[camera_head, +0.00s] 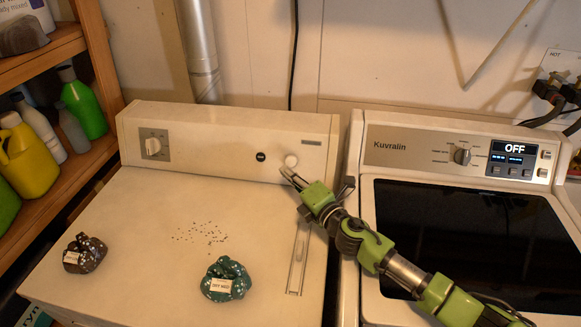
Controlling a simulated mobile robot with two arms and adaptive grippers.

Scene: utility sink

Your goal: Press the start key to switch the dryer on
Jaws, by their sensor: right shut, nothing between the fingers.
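A white machine (170,215) with a metal duct behind it stands at the left, and I take it to be the dryer. Its back panel carries a dial (153,146) at the left, a small black round label or button (260,156) and a pale round key or knob (291,160) to the right. Their markings are too small to read. My right gripper (288,173) is shut and empty, with its tips just below the pale round key in the picture; I cannot tell if they touch the panel. My left gripper is out of view.
A second machine marked Kuvralin (395,146) stands at the right, its display (514,149) reading OFF. A brown bag (85,254), a green bag (226,279) and scattered dark grains (203,232) lie on the left machine. Wooden shelves (85,150) with bottles stand at the left.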

